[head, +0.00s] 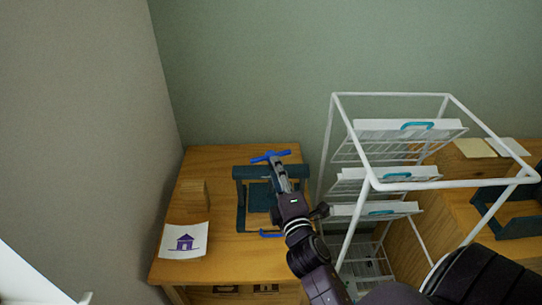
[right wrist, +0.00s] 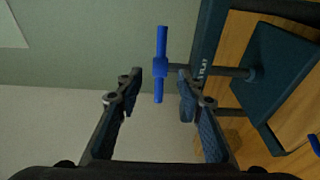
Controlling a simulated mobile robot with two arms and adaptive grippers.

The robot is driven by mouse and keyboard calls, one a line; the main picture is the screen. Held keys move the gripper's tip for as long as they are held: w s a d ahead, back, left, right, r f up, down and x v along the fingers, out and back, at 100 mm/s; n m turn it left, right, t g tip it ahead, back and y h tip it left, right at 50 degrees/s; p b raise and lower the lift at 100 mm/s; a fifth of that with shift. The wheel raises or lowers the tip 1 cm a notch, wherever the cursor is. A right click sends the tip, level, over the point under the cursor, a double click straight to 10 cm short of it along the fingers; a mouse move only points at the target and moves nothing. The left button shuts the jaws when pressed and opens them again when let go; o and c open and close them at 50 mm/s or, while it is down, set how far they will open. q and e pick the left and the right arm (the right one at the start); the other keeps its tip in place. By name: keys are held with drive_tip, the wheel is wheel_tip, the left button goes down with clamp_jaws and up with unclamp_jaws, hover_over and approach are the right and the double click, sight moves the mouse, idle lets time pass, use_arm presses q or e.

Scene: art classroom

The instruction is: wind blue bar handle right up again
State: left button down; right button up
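The blue bar handle (head: 270,155) sits at the top of a dark teal press (head: 241,190) on a wooden table. In the right wrist view the bar (right wrist: 160,67) stands lengthwise, with a thicker hub at its middle. A screw runs from the hub through the press frame to a plate (right wrist: 275,75). My right gripper (head: 275,166) is at the handle. In the right wrist view its two fingers (right wrist: 158,88) are spread, with the bar's lower end seen between the tips. I see no contact. My left gripper is not in view.
A print with a purple house (head: 185,241) and a wooden block stack (head: 193,195) lie left of the press. A blue pull (head: 271,234) is at its front. A white wire rack (head: 352,235) stands close on the right. Walls rise behind and left.

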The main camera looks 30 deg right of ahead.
sight(271, 154)
drive_tip(key=p+x, duration=0.1)
drive_tip(key=x, duration=0.6)
drive_tip(key=shift+p, duration=0.3)
drive_tip(key=shift+c, duration=0.5)
drive_tip(key=shift+f, duration=0.1)
clamp_jaws()
